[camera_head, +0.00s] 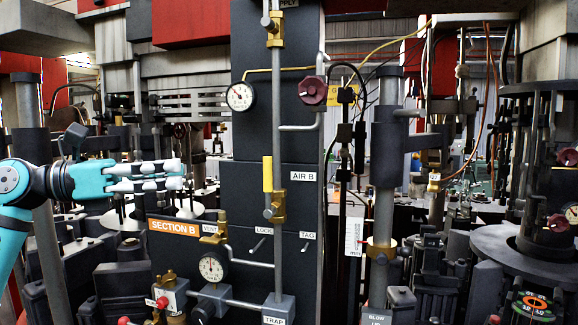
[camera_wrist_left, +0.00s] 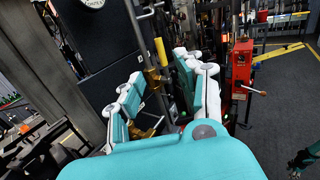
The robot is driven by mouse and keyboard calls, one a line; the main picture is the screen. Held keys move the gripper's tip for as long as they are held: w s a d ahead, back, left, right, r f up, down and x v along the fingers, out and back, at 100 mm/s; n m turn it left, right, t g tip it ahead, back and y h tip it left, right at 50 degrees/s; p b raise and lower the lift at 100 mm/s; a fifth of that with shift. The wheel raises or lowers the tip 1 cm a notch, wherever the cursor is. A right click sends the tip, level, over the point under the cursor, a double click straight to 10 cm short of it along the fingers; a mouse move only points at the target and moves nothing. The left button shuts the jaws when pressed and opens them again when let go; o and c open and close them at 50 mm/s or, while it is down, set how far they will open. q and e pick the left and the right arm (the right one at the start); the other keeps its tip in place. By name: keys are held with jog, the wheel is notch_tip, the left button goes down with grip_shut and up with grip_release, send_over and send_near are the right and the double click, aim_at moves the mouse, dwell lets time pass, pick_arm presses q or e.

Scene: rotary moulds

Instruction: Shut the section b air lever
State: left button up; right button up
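The section B air lever is a yellow handle (camera_head: 267,173) on a brass valve (camera_head: 277,207), beside the AIR B label (camera_head: 304,177). It stands upright, in line with the vertical grey pipe. It also shows as a yellow bar in the left wrist view (camera_wrist_left: 161,52), beyond the fingers. My left gripper (camera_head: 181,175) is to the left of the lever, at about its height in the picture, and apart from it. Its white-and-teal fingers stand apart in the left wrist view (camera_wrist_left: 158,72), with nothing between them.
An orange SECTION B sign (camera_head: 174,228) and a lower gauge (camera_head: 212,267) are below my left gripper. An upper gauge (camera_head: 240,96) and a dark red knob (camera_head: 313,91) are above the lever. A bent pipe (camera_head: 252,262) joins the main pipe below the valve.

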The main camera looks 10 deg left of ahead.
pick_arm(q)
jog(key=p, duration=0.6)
send_near(269, 167)
jog(key=w+x, duration=0.1)
jog(key=x, duration=0.8)
jog(key=shift+w+d+y, duration=0.1)
jog(key=shift+d+y, duration=0.2)
pick_arm(e)
notch_tip(269, 167, up, 6)
jog(key=shift+a+r, duration=0.2)
jog(key=shift+r, duration=0.05)
pick_arm(q)
grip_shut()
pick_arm(e)
jog(key=shift+a, duration=0.25)
jog(key=shift+w, duration=0.1)
